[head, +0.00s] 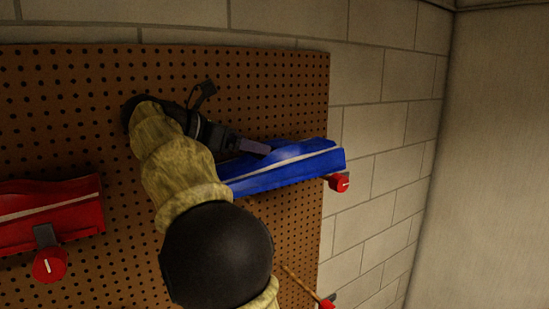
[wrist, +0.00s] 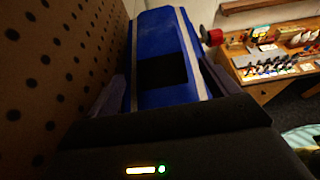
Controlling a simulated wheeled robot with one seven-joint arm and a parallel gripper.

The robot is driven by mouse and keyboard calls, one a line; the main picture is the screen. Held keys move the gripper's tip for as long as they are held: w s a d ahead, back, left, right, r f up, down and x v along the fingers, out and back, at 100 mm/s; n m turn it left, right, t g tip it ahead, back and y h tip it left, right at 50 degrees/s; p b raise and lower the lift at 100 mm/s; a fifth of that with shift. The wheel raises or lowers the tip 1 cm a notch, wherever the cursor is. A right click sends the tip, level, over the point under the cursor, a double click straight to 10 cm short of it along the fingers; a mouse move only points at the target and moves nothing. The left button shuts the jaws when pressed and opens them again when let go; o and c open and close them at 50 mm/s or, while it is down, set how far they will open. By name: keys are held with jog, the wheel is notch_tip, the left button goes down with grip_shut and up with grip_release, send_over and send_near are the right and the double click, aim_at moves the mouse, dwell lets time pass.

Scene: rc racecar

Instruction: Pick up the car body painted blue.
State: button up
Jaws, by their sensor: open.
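The blue car body (head: 290,167) with a pale stripe is at the pegboard, right of centre in the head view. In the wrist view the blue body (wrist: 160,32) lies straight ahead, with a dark opening and white stripes along it. My gripper (head: 262,146) reaches over its near end in the head view. In the wrist view my gripper (wrist: 158,95) is open, with one finger on each side of the body. I cannot tell whether the fingers touch it. My arm hides part of the body's left end in the head view.
The brown pegboard (head: 70,110) stands close beside my gripper. A red car body (head: 50,215) hangs at the left, with a red knob (head: 49,265) below it. Another red knob (head: 340,183) is under the blue body's right end. A cluttered workbench (wrist: 265,60) is at the right.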

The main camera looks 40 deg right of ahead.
aim_at(269, 158)
jog(key=p+x, duration=0.2)
jog(key=x, duration=0.2)
jog(key=shift+d+r, duration=0.1)
jog(key=shift+d, duration=0.1)
jog(key=shift+d+f, duration=0.25)
jog(key=shift+d, duration=0.05)
jog(key=shift+a, duration=0.1)
jog(key=c, duration=1.1)
jog(key=shift+s+r+b, duration=0.1)
jog(key=shift+b, duration=0.2)
